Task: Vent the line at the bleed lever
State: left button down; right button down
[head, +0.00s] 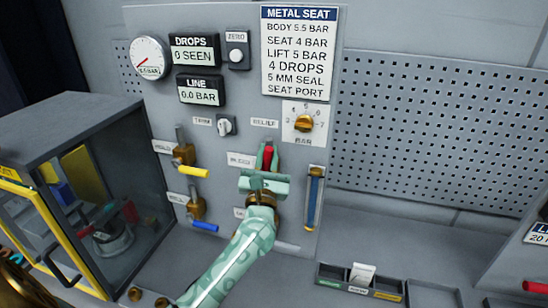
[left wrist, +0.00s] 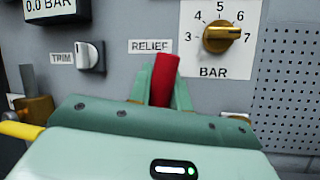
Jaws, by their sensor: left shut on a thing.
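The red bleed lever (head: 267,157) stands upright on the panel beside a small label that reads like BLEED. My left gripper (head: 266,166) is shut on this lever, with its fingers on both sides of the red handle. The red handle (left wrist: 164,82) also shows between the fingers in the left wrist view, where my gripper body hides its lower part. The LINE display (head: 200,91) reads 0.0 BAR. My right gripper is not in view.
Left of the lever are valves with a yellow handle (head: 193,172) and a blue handle (head: 205,226). A brass BAR knob (head: 304,123) is above right, and a blue-and-brass column (head: 314,200) is to the right. A glass-sided cabinet (head: 75,190) stands left; a small tray (head: 333,275) lies below.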

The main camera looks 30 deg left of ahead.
pick_arm(q)
jog(key=shift+s+a+r+n+g+y, duration=0.1)
jog(key=shift+a+n+g+y, duration=0.3)
jog(key=shift+n, duration=0.7)
jog(key=shift+a, duration=0.1)
jog(key=c, duration=1.3)
grip_release()
jog(key=b+v, duration=0.5)
jog(key=v, duration=1.1)
jog(key=shift+s, duration=0.1)
